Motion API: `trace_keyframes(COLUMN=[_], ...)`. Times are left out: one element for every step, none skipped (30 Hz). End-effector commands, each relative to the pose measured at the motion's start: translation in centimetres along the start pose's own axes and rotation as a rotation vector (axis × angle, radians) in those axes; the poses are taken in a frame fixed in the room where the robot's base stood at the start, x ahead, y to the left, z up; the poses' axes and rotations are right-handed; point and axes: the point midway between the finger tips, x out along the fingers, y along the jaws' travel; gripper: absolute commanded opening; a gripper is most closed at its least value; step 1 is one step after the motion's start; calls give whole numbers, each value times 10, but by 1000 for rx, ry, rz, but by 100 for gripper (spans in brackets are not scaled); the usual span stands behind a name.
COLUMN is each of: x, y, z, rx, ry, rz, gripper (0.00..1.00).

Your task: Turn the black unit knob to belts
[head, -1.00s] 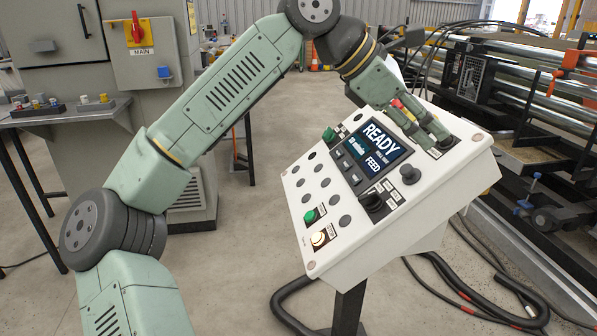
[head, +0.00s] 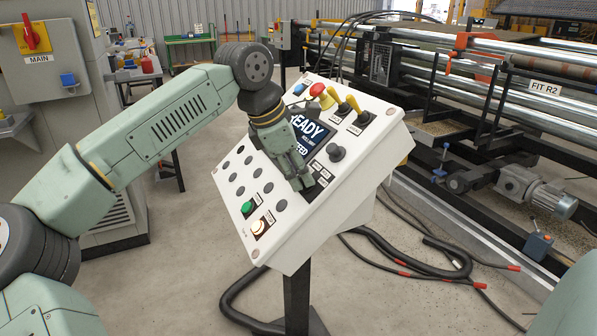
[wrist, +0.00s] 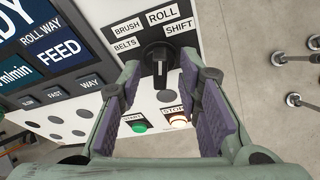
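The black unit knob (wrist: 157,56) sits on the white panel in the wrist view, with labels BRUSH, BELTS, ROLL and SHIFT around its upper side. Its grip bar runs roughly up and down in that view; I cannot tell surely which label it points to. The BELTS label (wrist: 125,44) is at its left. My gripper (wrist: 160,78) is open, with one finger on each side of the knob; I cannot tell whether they touch it. In the head view my gripper (head: 304,186) is at the panel's lower right face and largely hides the knob.
The white control panel (head: 285,252) stands tilted on a post. Hoses (head: 400,258) lie on the floor.

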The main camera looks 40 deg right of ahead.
Motion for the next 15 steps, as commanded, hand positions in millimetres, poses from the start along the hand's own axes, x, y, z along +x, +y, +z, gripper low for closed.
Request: trace_keyframes(x=[4,6,7,8,9,9,9,9,9,9,9,9,9,9,9], y=[0,0,0,0,0,0,0,0,0,0,0,0,0,0,0], z=[0,0,0,0,0,0,0,0,0,0,0,0,0,0,0], rx=[0,-1,-1,-1,-1,-1,-1,-1,-1,-1,-1,-1,-1,-1,-1], ry=[-1,-1,-1,0,0,-1,-1,-1,-1,-1,-1,-1,-1,-1,-1], rz=[-2,-2,-1,-1,-1,-1,0,0,0,0,0,0,0,0,0], gripper=[32,32,32,32,32,32,32,32,32,32,32,31,29,27,24])
